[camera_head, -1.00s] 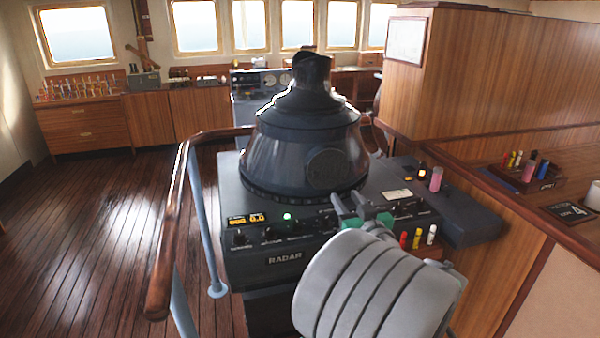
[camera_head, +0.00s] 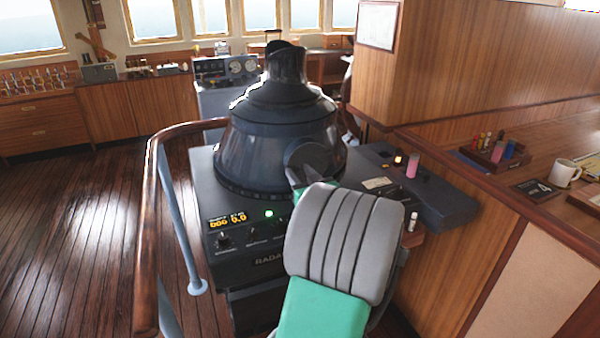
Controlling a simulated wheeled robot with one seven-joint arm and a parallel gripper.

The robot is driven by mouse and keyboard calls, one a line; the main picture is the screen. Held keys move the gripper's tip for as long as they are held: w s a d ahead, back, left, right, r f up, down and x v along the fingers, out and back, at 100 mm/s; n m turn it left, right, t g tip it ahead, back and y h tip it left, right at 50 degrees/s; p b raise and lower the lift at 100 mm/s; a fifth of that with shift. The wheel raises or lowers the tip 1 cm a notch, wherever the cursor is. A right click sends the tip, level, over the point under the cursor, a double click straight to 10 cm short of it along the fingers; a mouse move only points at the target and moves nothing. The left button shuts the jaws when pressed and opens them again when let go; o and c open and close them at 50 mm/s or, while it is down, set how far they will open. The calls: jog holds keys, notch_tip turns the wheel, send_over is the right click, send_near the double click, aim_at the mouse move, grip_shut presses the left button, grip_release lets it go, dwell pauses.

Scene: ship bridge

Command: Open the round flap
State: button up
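The round flap (camera_head: 317,153) is a dark grey disc on the front right of the black, cone-shaped radar hood (camera_head: 262,155). Its lower part is hidden by my gripper, and I cannot tell whether it stands away from the hood. My gripper (camera_head: 301,176) is right in front of the flap's lower left edge; a grey tip and a green part show. The rest of it is hidden behind my grey ribbed arm. I cannot tell whether the fingers touch the flap, or how far apart they are.
The hood stands on the radar console (camera_head: 205,185) with knobs and a lit display. A curved wooden handrail (camera_head: 150,220) runs along its left. At right, a wooden counter (camera_head: 560,165) holds a white mug (camera_head: 566,173) and a tray of pens. The floor at left is clear.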

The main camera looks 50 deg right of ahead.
jog(key=shift+c, duration=0.3)
grip_shut()
dwell(1.0)
